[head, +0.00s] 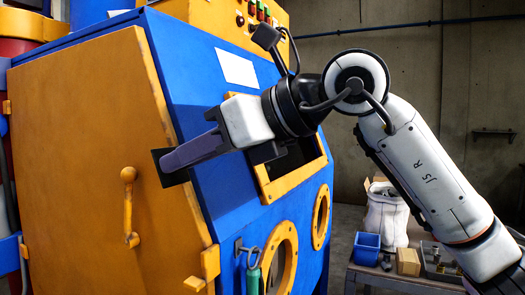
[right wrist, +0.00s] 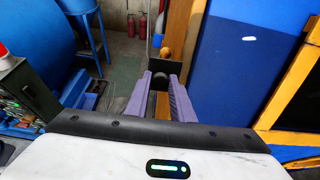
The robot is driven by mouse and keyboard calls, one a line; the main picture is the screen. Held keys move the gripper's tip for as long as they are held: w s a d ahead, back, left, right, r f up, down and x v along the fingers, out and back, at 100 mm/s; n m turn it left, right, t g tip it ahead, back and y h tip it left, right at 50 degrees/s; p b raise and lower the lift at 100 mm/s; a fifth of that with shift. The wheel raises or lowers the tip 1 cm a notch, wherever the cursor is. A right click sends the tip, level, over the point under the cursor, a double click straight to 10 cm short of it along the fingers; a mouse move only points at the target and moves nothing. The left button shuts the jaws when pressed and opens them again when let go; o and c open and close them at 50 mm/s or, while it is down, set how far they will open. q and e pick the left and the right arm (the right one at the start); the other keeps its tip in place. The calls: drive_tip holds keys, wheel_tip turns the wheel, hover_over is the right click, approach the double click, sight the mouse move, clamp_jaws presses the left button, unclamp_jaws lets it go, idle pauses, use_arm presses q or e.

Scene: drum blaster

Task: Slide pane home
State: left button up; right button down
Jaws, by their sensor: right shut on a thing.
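A small dark square pane (head: 160,180) is at the fingertips of my right gripper (head: 172,163), in front of the edge of the orange door. My right gripper is shut on it and points left, away from the window. In the right wrist view the dark pane (right wrist: 156,42) stands just beyond the fingertips (right wrist: 161,78); its grip edge is partly hidden by the fingers. The orange window frame (head: 267,188) is on the blue sloping front, partly hidden behind my wrist; its opening looks dark. My left gripper is not in view.
The large orange door (head: 75,140) has a handle (head: 129,205) close to the pane. Two round orange portholes (head: 284,257) sit below the window, with a hose near them. A bench (head: 392,278) at right holds a blue bin (head: 367,247) and a white sack (head: 388,215).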

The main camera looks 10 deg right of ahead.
drive_tip(key=w+d+p, duration=0.2)
drive_tip(key=w+d, duration=0.1)
drive_tip(key=w, duration=0.1)
drive_tip(key=shift+w+d+r, duration=0.25)
drive_tip(key=shift+w+d, duration=0.15)
idle(0.4)
drive_tip(key=shift+w+d+r+p, duration=0.1)
drive_tip(key=shift+w+d+p, duration=0.5)
drive_tip(key=shift+w+d, duration=0.45)
drive_tip(key=shift+w+d+p, duration=0.6)
drive_tip(key=shift+w+d, duration=0.15)
drive_tip(key=shift+w, duration=0.55)
drive_tip(key=w+d, duration=0.3)
drive_tip(key=w, duration=0.2)
drive_tip(key=shift+d, duration=0.3)
